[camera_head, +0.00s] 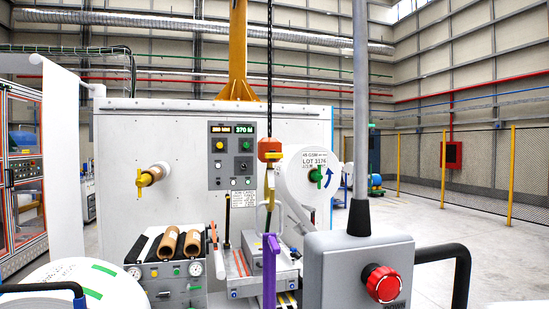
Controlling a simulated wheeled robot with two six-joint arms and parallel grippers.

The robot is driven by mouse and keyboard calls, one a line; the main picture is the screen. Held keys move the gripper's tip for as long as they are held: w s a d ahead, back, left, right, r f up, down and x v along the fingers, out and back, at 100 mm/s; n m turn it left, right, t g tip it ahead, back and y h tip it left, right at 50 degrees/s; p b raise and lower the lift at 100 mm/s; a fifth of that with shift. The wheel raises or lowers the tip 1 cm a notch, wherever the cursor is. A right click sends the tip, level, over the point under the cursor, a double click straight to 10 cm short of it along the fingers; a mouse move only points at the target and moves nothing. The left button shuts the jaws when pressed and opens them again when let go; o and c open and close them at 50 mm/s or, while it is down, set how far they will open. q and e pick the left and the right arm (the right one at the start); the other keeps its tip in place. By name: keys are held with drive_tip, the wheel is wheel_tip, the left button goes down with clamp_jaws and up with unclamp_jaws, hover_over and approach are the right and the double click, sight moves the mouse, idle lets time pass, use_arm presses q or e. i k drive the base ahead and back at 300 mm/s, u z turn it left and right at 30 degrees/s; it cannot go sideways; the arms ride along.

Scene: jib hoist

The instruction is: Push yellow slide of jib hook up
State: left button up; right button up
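The jib hook hangs at mid-picture from a dark chain (269,80). It has an orange block (270,149) at its top, with a narrow yellow part (271,192) below it. This yellow part looks like the slide, but it is too small to tell its exact position. A purple strap-like piece (270,270) stands below the hook, running out of the bottom of the picture. I cannot tell whether it hangs from the hook. Neither of my grippers can be made out in this view.
A grey control box (335,270) with a red button (384,283) marked DOWN is close at the front right, on a grey pole (361,110). A machine panel (125,130) with a white roll (300,180) stands behind the hook. A white roll (125,290) is at lower left.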

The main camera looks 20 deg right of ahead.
sight(272, 156)
drive_tip(key=u, duration=0.5)
drive_tip(key=k, duration=0.6)
drive_tip(key=u, duration=1)
drive_tip(key=i, duration=1.45)
drive_tip(key=z, duration=1.05)
drive_tip(key=i, duration=0.5)
drive_tip(key=z, duration=0.6)
